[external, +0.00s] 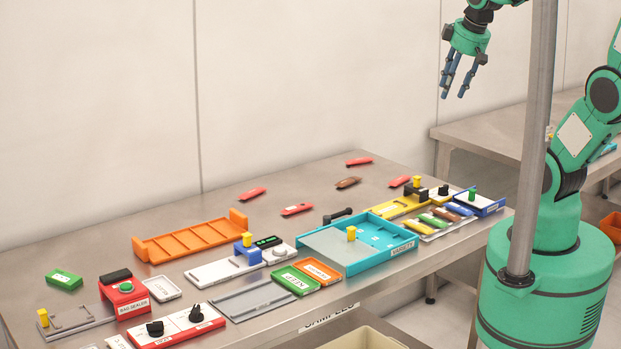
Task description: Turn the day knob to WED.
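A red-edged panel with a white top (152,345) lies at the table's front left. Two black knobs stand on it, a left knob (155,328) and a right knob (196,314). The lettering around them is too small to read, so I cannot tell which is the day knob or where either points. My gripper (453,96) is high at the upper right, fingers pointing down and apart, with nothing between them. It is far from the panel and touches nothing.
A red bag sealer (124,291) stands just behind the panel. An orange tray (190,240), a grey tray (254,300) and a teal variety box (386,258) lie farther right. Small red packets lie at the back. A vertical post (530,140) stands in the foreground.

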